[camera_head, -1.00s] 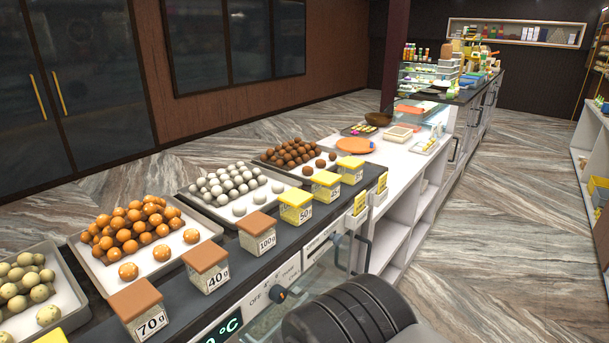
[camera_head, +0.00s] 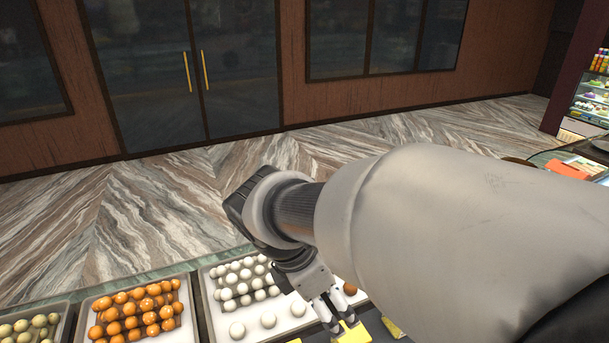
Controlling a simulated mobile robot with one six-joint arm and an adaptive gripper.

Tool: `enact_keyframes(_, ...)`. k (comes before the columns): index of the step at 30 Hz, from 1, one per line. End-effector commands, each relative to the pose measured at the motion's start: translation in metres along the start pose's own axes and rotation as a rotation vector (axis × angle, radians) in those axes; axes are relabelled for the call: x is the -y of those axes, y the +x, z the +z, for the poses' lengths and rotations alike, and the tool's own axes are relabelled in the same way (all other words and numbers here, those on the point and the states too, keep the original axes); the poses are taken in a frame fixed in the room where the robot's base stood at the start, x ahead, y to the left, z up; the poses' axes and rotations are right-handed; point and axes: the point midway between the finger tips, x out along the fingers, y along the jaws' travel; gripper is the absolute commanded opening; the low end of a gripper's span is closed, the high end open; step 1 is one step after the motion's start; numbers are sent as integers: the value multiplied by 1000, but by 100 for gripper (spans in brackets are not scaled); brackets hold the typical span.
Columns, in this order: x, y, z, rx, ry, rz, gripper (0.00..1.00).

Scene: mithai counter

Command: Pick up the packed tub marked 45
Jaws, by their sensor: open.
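No label shows now, so I cannot tell which tub is marked 45. My arm covers the right part of the counter.
A tray of white balls (camera_head: 213,315) lies left of my gripper. Trays of orange balls (camera_head: 92,305) and pale green balls (camera_head: 62,313) lie further left. Beyond the counter is open marble floor (camera_head: 130,215) up to dark double doors (camera_head: 150,70).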

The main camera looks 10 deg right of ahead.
Motion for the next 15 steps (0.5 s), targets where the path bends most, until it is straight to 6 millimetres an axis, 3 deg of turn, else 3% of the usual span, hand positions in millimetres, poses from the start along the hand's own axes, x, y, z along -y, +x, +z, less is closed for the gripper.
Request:
enact_keyframes(9, 2, 71, -1, -1, 3, -7, 78)
enact_keyframes(15, 2, 105, 0, -1, 4, -5, 78)
